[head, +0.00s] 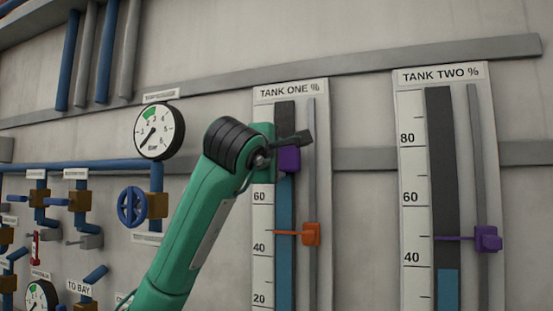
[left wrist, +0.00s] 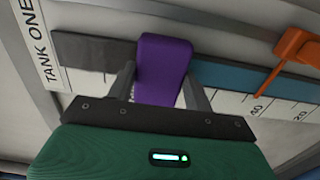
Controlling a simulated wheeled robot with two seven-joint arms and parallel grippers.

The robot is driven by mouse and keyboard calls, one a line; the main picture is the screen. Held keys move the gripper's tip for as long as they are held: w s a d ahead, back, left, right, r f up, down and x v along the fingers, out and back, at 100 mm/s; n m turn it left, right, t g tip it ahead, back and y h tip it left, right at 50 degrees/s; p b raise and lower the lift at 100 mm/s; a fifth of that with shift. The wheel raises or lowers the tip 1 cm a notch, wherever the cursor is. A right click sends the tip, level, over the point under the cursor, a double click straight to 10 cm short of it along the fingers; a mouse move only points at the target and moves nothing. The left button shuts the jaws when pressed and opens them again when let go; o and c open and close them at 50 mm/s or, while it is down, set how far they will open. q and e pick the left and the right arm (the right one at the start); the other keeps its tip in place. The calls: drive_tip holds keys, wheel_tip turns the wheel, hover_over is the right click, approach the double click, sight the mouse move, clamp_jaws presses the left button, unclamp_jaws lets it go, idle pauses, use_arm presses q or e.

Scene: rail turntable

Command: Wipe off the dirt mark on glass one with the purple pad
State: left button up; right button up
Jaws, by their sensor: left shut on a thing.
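The TANK ONE gauge has a tall glass column (head: 286,275), dark at the top and blue below. It runs across the left wrist view (left wrist: 230,78). My left gripper (head: 284,152) is at the upper part of this column, shut on the purple pad (head: 289,160). In the left wrist view the pad (left wrist: 163,60) stands between the two fingers, in front of the column where dark meets blue. I cannot tell whether it touches the glass. No dirt mark is visible; the pad, gripper and arm hide part of the column. My right gripper is not in view.
An orange pointer (head: 311,234) sits on a grey rail right of the column, below the pad. The TANK TWO gauge (head: 411,180) with a purple pointer (head: 488,238) is to the right. A round dial (head: 158,131) and blue pipes with valves are left.

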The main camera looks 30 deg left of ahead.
use_arm(q)
drive_tip(key=shift+w+a, duration=0.1)
drive_tip(key=shift+w, duration=0.25)
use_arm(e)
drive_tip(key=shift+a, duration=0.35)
use_arm(q)
drive_tip(key=shift+r, duration=0.1)
